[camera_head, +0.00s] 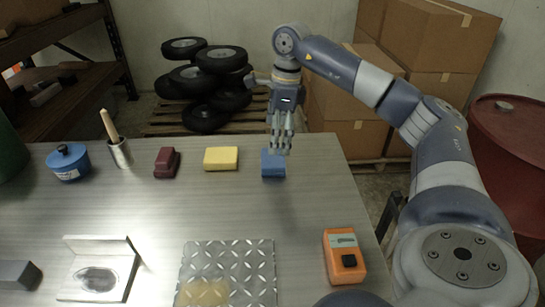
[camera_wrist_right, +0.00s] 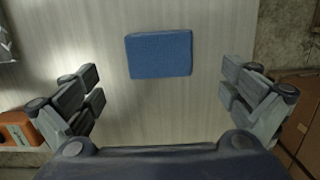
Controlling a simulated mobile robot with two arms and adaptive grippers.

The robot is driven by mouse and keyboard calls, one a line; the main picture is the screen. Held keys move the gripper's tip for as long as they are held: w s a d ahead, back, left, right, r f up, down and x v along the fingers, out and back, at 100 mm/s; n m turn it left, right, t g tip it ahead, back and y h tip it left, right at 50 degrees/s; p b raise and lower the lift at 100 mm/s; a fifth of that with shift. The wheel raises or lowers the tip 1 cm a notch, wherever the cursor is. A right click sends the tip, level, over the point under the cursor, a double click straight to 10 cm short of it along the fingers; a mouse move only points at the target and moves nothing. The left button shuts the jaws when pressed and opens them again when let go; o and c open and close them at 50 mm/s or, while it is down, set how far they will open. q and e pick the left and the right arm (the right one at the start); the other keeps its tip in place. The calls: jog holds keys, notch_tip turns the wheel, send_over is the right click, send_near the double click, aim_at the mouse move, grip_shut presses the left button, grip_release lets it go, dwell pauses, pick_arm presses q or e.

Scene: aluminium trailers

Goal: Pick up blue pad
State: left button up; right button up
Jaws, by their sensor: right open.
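The blue pad (camera_head: 273,164) lies flat near the far right part of the table, to the right of a yellow sponge. My right gripper (camera_head: 280,146) is above the pad in the head view, and its fingers cover part of the view just behind the pad's top edge. In the right wrist view the blue pad (camera_wrist_right: 159,54) lies between the lines of the two spread fingers, a little beyond their tips. The right gripper (camera_wrist_right: 162,88) is open and empty. My left gripper does not show.
The yellow sponge (camera_head: 221,158), a dark red block (camera_head: 167,162), a metal cup with a wooden handle (camera_head: 120,152) and a blue canister (camera_head: 68,163) stand left of the pad. An orange device (camera_head: 343,257) and a tread plate (camera_head: 228,262) lie nearer. The table's middle is clear.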

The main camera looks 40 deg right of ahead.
aim_at(273, 157)
jog(key=shift+w+f, duration=0.1)
jog(key=shift+f, duration=0.6)
jog(key=f, duration=0.4)
jog(key=shift+w+a+f+p, duration=0.2)
jog(key=shift+a+f+p, duration=0.05)
jog(key=shift+a+p, duration=0.05)
jog(key=shift+f, duration=0.2)
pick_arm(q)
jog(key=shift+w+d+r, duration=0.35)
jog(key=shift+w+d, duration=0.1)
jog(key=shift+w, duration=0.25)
pick_arm(e)
jog(key=c, duration=1)
